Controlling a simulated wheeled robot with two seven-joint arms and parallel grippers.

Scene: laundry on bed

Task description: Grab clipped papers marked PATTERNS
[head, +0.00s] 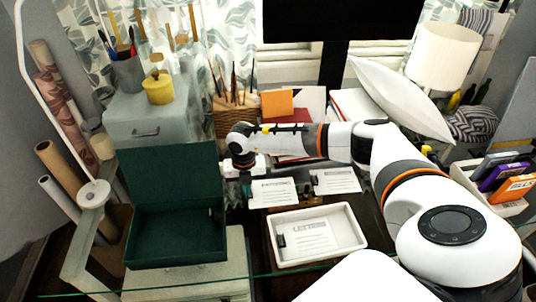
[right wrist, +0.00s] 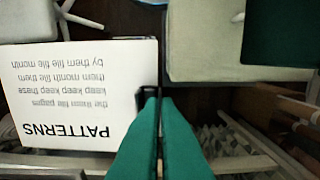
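The clipped papers marked PATTERNS (right wrist: 85,95) are a white sheet, upside down at the left of the right wrist view. In the head view a white clipped stack (head: 274,192) lies on the desk right beside my right gripper (head: 246,184); its heading is too small to read there. My right gripper's green fingers (right wrist: 158,98) are at the edge of the PATTERNS papers. A narrow dark strip shows between the fingers; I cannot tell whether they grip the dark clip there. My left gripper is not in view.
An open dark green box (head: 175,238) stands left of the papers. A white tray (head: 358,240) with another clipped sheet is in front. A second clipped stack (head: 337,181) lies to the right. A basket of tools (head: 234,122) and a grey drawer unit (head: 150,120) stand behind.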

